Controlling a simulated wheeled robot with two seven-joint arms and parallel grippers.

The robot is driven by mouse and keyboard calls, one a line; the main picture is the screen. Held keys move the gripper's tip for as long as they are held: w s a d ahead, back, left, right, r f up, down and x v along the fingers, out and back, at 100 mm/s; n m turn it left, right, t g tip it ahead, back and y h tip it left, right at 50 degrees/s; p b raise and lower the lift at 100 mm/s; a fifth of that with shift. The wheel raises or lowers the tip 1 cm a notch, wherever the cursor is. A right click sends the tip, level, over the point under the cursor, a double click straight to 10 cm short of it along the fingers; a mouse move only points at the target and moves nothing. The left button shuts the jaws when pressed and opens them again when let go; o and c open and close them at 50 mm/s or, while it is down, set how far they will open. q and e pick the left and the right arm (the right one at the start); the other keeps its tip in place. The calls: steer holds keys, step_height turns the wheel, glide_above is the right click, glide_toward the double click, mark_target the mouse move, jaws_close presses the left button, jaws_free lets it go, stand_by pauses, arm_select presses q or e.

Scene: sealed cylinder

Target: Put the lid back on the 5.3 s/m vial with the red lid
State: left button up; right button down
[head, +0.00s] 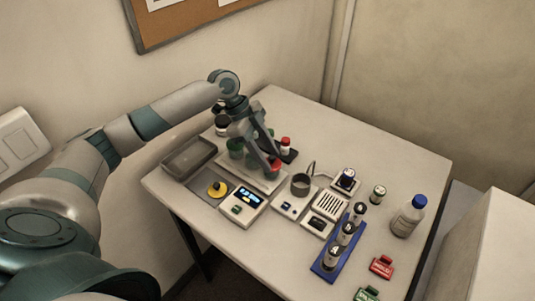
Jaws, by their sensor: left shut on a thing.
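My left gripper (270,164) reaches down over the white device at the back left of the table. It is shut on a small red thing (276,167) at its fingertips, which looks like a red lid. I cannot tell whether a vial is under it. Another red-topped vial (286,143) stands upright just behind, on a dark base. Green-topped containers (235,147) stand left of the gripper, partly hidden by it. No 5.3 s/m reading is legible at this size. My right gripper is not in view.
A grey tray (170,163) lies at the left edge. A meter with a lit display (246,195), a small device with a dark cup (300,184), a blue rack (324,262) with dark-labelled vials and a blue-capped bottle (408,216) stand forward and right. The back right table is clear.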

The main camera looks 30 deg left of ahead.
arm_select(q)
steer(key=shift+p, duration=0.3)
stand_by(0.4)
stand_by(0.3)
steer(key=o, duration=1.6)
steer(key=shift+c, duration=0.2)
steer(key=shift+r, duration=0.1)
steer(key=shift+r+p, duration=3.15)
steer(key=shift+r, duration=0.3)
jaws_close()
